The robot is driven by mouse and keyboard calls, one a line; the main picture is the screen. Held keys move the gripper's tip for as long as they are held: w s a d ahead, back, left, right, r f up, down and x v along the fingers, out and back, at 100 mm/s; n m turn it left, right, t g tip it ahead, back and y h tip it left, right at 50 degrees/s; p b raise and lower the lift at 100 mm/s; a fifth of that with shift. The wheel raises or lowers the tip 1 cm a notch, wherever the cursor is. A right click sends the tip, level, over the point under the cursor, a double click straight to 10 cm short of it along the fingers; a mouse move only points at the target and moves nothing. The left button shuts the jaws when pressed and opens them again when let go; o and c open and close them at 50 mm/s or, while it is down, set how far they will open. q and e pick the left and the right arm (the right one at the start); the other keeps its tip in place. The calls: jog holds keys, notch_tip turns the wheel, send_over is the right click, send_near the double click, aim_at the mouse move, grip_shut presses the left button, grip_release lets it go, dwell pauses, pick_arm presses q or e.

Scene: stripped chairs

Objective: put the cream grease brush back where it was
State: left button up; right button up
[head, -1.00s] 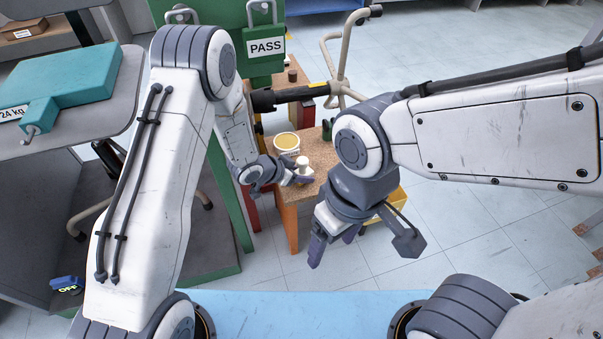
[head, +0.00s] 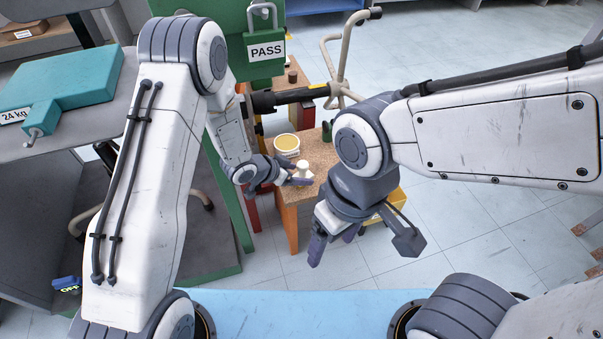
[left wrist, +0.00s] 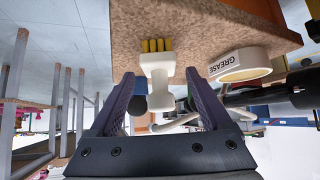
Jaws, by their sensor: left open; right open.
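The cream grease brush (head: 303,169) stands on the brown speckled tabletop (head: 318,152), close to the white grease tub (head: 287,143). In the left wrist view the brush (left wrist: 157,72) has its yellow bristles against the tabletop (left wrist: 110,25) and its pale handle between my fingers. My left gripper (head: 296,181) is open around the handle, with gaps visible on both sides in the wrist view. The tub labelled GREASE (left wrist: 240,66) is beside it. My right gripper (head: 335,243) is open and empty, nearer to me, in front of the table.
A green post with a PASS tag (head: 266,47) and padlock rises behind my left arm. A grey stand with a teal 24 kg block (head: 75,80) is at left. A yellow bin (head: 388,208) is partly hidden behind my right gripper. Open floor lies at right.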

pick_arm(q)
jog(key=s+a+r+y+p, duration=0.1)
jog(key=s+a+r+y, duration=0.15)
jog(key=r, duration=0.35)
jog(key=s+a+r+y+p, duration=0.1)
jog(key=s+a+r+p, duration=0.15)
jog(key=r, duration=0.35)
jog(key=s+r+g, duration=0.2)
jog(key=s+r, duration=0.2)
jog(key=s, duration=0.4)
jog(key=s+d+r+n+g+y, duration=0.1)
jog(key=s+r, duration=0.3)
jog(key=s, duration=0.5)
jog(key=s+r+n+g+y, duration=0.1)
jog(key=s+r+g, duration=0.2)
jog(key=s, duration=0.6)
jog(key=shift+d+r+b, duration=0.25)
jog(key=shift+r+b, duration=0.05)
jog(key=shift+r, duration=0.6)
jog(key=shift+s+y, duration=0.1)
jog(key=shift+y, duration=0.15)
